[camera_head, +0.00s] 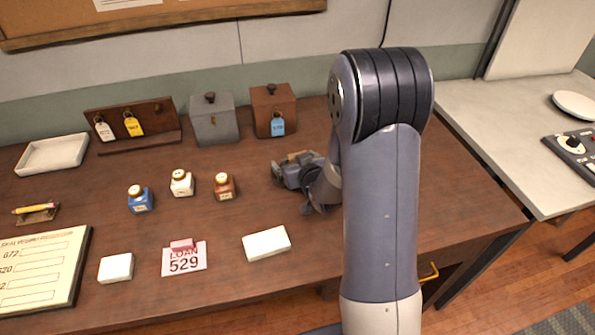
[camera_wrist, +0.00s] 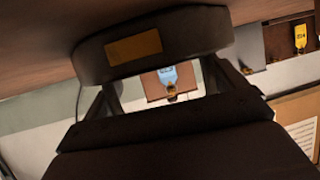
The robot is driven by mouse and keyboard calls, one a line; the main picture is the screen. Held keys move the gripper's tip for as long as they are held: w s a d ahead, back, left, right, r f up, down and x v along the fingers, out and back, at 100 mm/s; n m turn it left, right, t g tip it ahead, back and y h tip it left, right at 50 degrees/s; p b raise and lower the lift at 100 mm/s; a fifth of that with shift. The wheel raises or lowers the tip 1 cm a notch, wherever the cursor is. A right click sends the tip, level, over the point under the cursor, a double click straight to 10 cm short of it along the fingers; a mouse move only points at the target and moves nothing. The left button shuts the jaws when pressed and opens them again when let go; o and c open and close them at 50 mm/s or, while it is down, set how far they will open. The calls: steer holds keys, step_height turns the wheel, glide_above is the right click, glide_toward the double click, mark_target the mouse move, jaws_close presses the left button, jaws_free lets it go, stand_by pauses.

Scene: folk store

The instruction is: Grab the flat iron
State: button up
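No flat iron stands out clearly in the head view. My gripper (camera_head: 300,172) is low over the right part of the dark wooden table, pointing back and left, and my arm hides the area behind it. In the upside-down wrist view, a thick dark rounded body with an orange rectangle (camera_wrist: 134,48) spans the top middle, close to the tabletop. Two dark struts join it to a dark bar below. I cannot tell whether it is the iron or part of my gripper, nor whether the gripper is open or shut.
A brown box (camera_head: 273,109) with a blue tag and a grey box (camera_head: 214,119) stand behind my gripper. Several ink bottles (camera_head: 224,187) stand left of it. A white block (camera_head: 266,243) and a pink loan card (camera_head: 184,259) lie in front. A white counter (camera_head: 500,135) is at right.

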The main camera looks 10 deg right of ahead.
steer(key=c, duration=1.3)
steer(key=shift+w+r, duration=0.1)
steer(key=shift+r, duration=0.1)
steer(key=shift+c, duration=0.2)
